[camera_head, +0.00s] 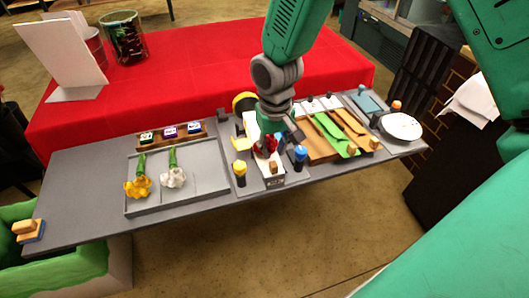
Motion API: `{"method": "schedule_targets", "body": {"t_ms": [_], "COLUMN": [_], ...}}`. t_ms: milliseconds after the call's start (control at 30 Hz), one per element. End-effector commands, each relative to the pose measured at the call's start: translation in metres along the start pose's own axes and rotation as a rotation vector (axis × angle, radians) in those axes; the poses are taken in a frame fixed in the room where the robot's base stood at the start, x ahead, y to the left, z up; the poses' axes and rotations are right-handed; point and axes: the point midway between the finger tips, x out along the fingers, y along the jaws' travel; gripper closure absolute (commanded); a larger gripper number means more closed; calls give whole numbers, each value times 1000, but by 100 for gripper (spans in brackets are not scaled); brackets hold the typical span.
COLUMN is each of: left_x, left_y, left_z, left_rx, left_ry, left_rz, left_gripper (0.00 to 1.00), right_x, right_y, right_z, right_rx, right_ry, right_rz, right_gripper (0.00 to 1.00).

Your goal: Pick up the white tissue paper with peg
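A white sheet that looks like the tissue paper (262,168) lies on a grey base near the middle of the grey board. A small wooden block that looks like its peg (273,167) is at its front end. Red flower heads (269,146) are over the sheet, at the tip of my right gripper (277,139). The gripper points down over the sheet and hides part of it. I cannot tell whether its fingers are open or shut, or whether it touches the flowers or the paper. My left gripper is not in view.
Brown and green sheets (335,135) with wooden pegs (350,149) lie to the right. A yellow-topped bottle (239,173) and a blue bottle (300,156) flank the white sheet. A grey tray (208,191) holds yellow and white flowers.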

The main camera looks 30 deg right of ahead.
Motion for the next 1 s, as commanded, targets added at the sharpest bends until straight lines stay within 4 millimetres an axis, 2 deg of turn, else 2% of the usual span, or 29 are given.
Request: {"method": "schedule_targets", "body": {"t_ms": [167,400,700,733,800,1000], "left_x": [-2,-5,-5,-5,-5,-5], "left_y": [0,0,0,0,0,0], "left_z": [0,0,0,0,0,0], "left_rx": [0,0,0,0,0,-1], "left_ry": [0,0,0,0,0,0], "left_rz": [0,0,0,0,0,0], "left_gripper": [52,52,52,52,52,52], "right_x": [14,48,55,55,55,55], "right_y": [0,-2,-1,-1,-1,-2], "right_z": [1,1,1,1,1,0], "right_rx": [-1,0,0,0,0,0], "right_ry": [-2,-1,1,1,1,1], "right_rz": [1,1,0,0,0,0], "right_gripper": [79,79,79,83,100,100]}}
